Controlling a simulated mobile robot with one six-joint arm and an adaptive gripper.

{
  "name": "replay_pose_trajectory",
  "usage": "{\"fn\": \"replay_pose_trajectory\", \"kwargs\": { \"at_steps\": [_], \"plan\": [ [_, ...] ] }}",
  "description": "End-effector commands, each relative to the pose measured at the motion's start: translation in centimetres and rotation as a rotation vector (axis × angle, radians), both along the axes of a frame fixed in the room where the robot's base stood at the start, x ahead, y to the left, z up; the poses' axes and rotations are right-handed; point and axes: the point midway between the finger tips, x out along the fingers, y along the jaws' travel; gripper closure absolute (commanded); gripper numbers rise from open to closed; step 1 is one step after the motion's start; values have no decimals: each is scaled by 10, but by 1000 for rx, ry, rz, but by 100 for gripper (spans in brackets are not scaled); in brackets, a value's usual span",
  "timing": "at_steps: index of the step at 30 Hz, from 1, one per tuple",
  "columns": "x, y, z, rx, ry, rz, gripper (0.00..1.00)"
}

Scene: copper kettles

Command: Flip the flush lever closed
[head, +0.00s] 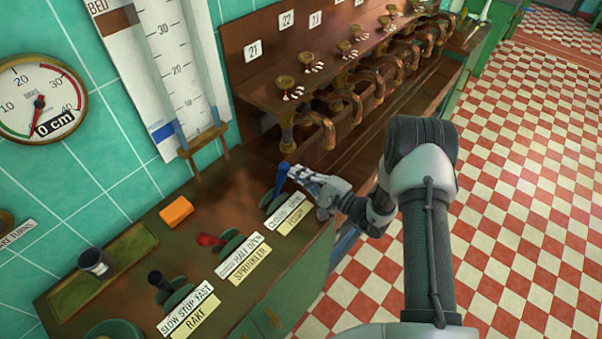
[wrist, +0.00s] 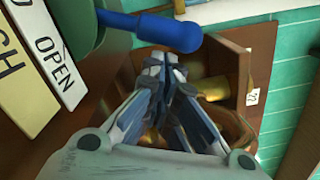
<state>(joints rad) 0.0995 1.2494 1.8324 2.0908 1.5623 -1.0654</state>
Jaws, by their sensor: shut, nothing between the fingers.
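The flush lever (head: 281,178) is a blue handle on a green base, behind the plate marked CLOSED, OPEN and FLUSH (head: 288,214) on the desk. It stands up from its base in the head view. In the wrist view the blue lever (wrist: 160,30) crosses the top, with its rounded knob just above my fingertips. My gripper (head: 291,171) is shut and empty, right beside the lever on its right. In the wrist view my gripper (wrist: 165,62) shows its fingers together. I cannot tell whether they touch the lever.
Left along the desk are the red sprinkler lever (head: 211,239), the black rake lever (head: 158,279), an orange block (head: 176,211) and a dark cup (head: 94,262). A brown rack (head: 255,85) with copper fittings stands behind. Checkered floor (head: 500,220) lies open at right.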

Motion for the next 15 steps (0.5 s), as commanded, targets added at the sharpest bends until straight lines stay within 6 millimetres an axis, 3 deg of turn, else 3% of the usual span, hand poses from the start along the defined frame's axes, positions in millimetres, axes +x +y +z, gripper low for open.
{"fn": "replay_pose_trajectory", "kwargs": {
  "at_steps": [15],
  "plan": [
    [-5,4,6,-46,-60,2,100]
  ]
}}
